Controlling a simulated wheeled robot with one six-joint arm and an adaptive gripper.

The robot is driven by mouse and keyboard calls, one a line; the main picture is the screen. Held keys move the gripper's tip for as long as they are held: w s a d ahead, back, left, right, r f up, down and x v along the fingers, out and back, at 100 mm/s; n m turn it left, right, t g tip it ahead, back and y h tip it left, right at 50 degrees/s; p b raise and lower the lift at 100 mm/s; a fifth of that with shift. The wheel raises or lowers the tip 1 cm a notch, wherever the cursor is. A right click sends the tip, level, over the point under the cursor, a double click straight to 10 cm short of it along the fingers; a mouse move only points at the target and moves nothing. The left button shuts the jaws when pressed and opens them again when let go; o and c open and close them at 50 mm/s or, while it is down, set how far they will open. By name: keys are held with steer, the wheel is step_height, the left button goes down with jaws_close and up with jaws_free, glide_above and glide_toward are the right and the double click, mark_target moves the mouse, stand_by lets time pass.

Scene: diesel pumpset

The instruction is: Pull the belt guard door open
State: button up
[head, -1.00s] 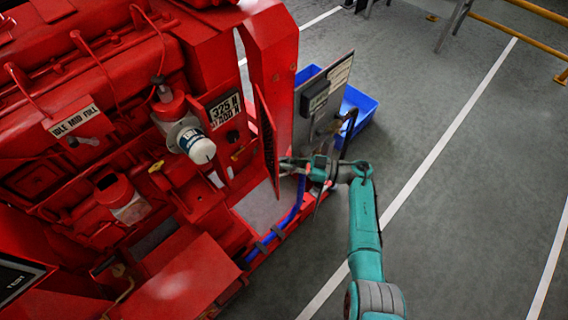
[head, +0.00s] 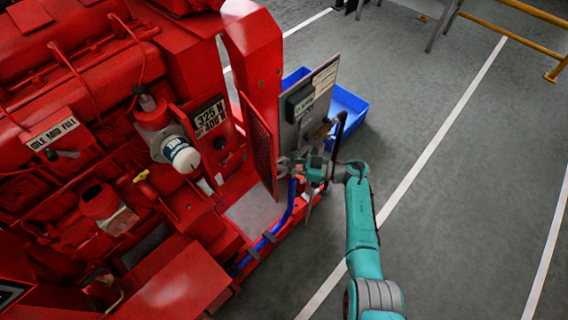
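The belt guard door (head: 261,143) is a red mesh panel on the right side of the red pumpset. It stands out at an angle from the frame, with an opening to its left. My gripper (head: 284,166) is at the lower right edge of the door, its fingers at or touching that edge. The fingers are small and dark here, so I cannot tell whether they are shut on the door or a handle. My teal arm reaches in from the lower right.
A grey panel with a black box (head: 300,100) stands just right of the door, close to my wrist. A blue bin (head: 349,108) is behind it. A blue hose (head: 289,205) runs below my gripper. The grey floor to the right is clear up to the yellow rail (head: 519,13).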

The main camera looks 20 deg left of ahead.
steer(key=shift+o, duration=1.1)
steer(key=w+d, duration=0.2)
steer(key=d, duration=0.9)
steer(key=shift+w+d, duration=0.15)
steer(key=shift+d, duration=0.25)
